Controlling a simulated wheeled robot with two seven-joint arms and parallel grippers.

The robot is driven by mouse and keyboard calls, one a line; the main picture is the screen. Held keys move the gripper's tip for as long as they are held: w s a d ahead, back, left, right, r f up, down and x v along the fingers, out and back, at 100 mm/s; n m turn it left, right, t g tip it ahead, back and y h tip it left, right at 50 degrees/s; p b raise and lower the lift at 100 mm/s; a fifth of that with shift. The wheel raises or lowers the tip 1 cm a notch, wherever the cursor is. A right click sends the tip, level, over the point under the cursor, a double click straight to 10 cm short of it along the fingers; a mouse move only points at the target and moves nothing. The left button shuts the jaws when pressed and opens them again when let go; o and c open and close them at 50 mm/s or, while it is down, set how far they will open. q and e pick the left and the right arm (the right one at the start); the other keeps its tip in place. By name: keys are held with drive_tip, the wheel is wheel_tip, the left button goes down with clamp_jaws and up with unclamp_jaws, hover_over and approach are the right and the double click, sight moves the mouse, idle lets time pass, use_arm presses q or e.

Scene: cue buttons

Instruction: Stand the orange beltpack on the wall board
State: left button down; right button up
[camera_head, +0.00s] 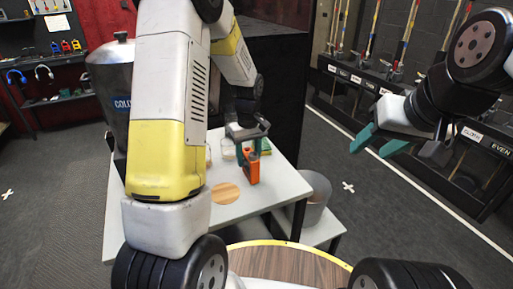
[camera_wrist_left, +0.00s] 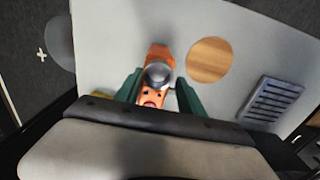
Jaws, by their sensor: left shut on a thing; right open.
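The orange beltpack (camera_head: 251,172) is at the right part of the white table, upright in the head view. My left gripper (camera_head: 248,138) reaches down from above and is shut on it. My right gripper (camera_head: 378,140) is open and empty at the right, over the floor.
The white table (camera_head: 275,195) carries a round wooden disc (camera_head: 225,193) and clear cups (camera_head: 228,148). A grey slotted block (camera_wrist_left: 272,98) shows in the left wrist view. A large metal urn (camera_head: 112,75) stands left. A grey bin (camera_head: 314,195) stands right of the table.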

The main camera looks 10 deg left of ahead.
use_arm(q)
drive_tip(key=shift+f, duration=0.25)
drive_tip(key=c, duration=0.7)
unclamp_jaws()
drive_tip(key=shift+f, duration=0.15)
